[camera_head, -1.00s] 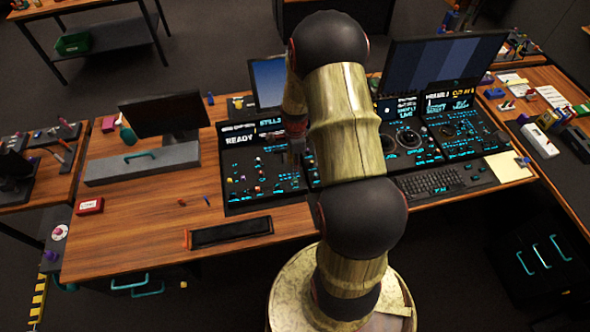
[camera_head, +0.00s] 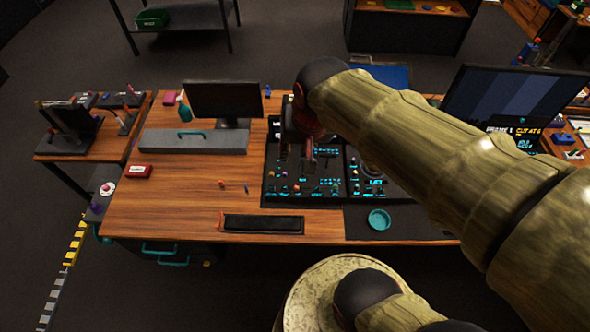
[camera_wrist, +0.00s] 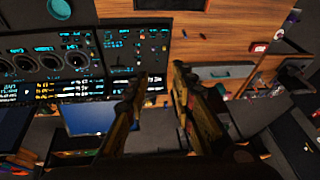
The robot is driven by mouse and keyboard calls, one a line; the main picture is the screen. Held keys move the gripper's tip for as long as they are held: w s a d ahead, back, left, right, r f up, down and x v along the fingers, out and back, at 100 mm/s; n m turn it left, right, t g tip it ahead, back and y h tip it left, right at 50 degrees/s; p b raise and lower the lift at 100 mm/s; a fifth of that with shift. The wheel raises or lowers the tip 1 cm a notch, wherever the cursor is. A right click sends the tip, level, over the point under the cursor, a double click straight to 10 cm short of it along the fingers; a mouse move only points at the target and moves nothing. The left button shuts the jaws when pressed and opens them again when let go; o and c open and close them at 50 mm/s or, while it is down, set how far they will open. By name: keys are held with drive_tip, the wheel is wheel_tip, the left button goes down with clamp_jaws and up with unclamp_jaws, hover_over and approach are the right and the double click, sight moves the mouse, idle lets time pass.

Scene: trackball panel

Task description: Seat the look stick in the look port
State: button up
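My gripper (camera_head: 308,158) hangs over the left section of the black control panel (camera_head: 270,193), with my arm coming in from the right. In the wrist view my gripper (camera_wrist: 155,85) shows two fingers spread apart with nothing between them. I cannot tell which, if either, is the look stick. I cannot make out the look port; my arm hides part of the panel.
A red box (camera_head: 138,171) lies left, a black tray (camera_head: 262,224) at the front edge, and a teal dish (camera_head: 379,219) right.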

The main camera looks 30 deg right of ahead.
drive_tip(key=s+a+r+n+t, duration=0.1)
drive_tip(key=s+a+r+n, duration=0.2)
drive_tip(key=s, duration=0.4)
drive_tip(key=shift+a+n+y, duration=0.3)
drive_tip(key=shift+a+n, duration=0.35)
drive_tip(key=shift+n, duration=0.55)
wheel_tip(320, 180, down, 10)
drive_tip(key=b, duration=0.9)
drive_tip(key=shift+b, duration=0.4)
drive_tip(key=shift+r, duration=0.1)
